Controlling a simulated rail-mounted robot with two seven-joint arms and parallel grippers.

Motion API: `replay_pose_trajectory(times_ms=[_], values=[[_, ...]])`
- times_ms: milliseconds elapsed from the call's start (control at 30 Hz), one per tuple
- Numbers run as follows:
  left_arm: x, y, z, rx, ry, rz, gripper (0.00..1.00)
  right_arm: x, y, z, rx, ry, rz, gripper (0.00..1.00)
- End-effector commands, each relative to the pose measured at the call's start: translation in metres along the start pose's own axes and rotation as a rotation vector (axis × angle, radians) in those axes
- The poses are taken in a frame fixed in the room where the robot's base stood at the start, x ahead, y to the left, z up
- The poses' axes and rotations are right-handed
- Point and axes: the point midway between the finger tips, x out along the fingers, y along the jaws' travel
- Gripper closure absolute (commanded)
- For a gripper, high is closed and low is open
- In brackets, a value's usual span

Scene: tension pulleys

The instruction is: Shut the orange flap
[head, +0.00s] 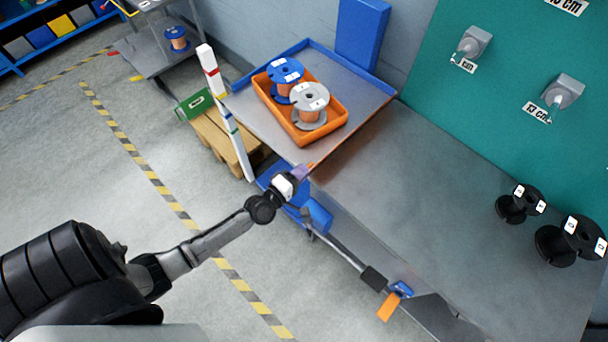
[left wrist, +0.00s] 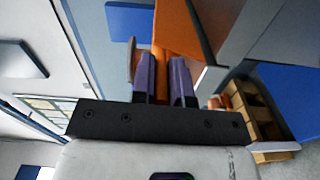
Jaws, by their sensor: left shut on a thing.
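My left gripper (head: 302,173) is at the near left edge of the grey table, with its arm reaching in from the left. In the left wrist view its purple fingers (left wrist: 163,82) are shut on an orange piece. This piece runs up toward a broad orange panel (left wrist: 186,28), which looks like the orange flap. In the head view the flap is too small and too hidden by the gripper to tell how far open it stands. My right gripper is not clearly seen.
An orange tray (head: 336,124) on the table holds a blue-flanged spool (head: 285,73) and a grey spool (head: 311,97). A white post (head: 228,115) and a pallet (head: 215,135) stand left of the table. Black spools (head: 518,204) lie at right. The middle tabletop is clear.

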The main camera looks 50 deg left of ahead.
Motion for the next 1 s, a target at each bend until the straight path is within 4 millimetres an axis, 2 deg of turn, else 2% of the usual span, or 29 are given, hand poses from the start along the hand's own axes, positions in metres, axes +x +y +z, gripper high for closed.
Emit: replay_pose_trajectory(times_ms=[433, 1000], values=[[0.0, -0.002, -0.012, -0.24, 0.0, 0.002, 1.0, 0.007, -0.001, 0.002, 0.002, 0.0, -0.001, 0.68], [0.0, -0.002, -0.015, -0.29, 0.001, 0.001, 1.0, 0.009, -0.003, 0.002, 0.009, 0.001, -0.007, 0.68]])
